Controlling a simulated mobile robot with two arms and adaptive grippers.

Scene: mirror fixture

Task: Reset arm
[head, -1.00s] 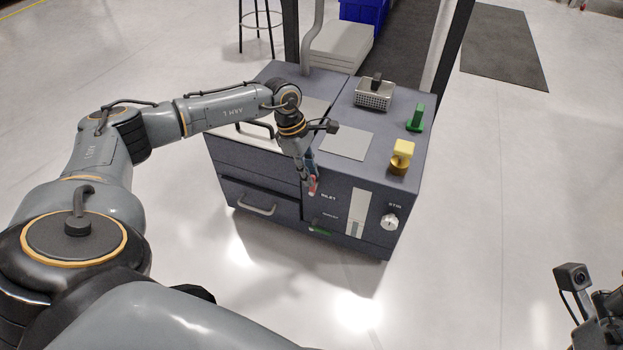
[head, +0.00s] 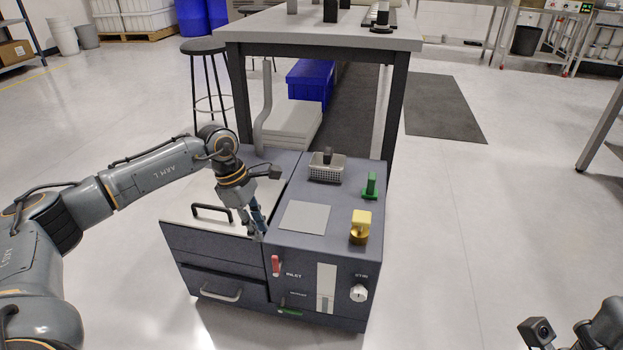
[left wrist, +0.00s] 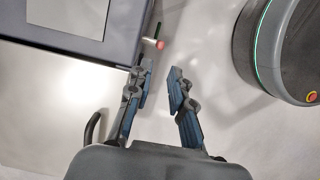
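My left gripper (head: 257,229) hangs over the front of the dark cabinet (head: 320,244), above and left of the red lever (head: 276,265) on its front panel. In the left wrist view, my left gripper (left wrist: 160,72) has its two fingers apart with nothing between them. The red end of the lever (left wrist: 160,44) shows a little beyond the fingertips there, apart from them. My left arm reaches in from the left, bent at the elbow. Only part of my right arm, with its wrist camera, shows at the lower right; its fingers are out of view.
On the cabinet top are a yellow block (head: 361,222), a green piece (head: 370,186), a metal basket (head: 326,168) and a black handle (head: 212,211). A grey table (head: 300,28) stands behind, a stool (head: 204,47) at back left. The floor right of the cabinet is clear.

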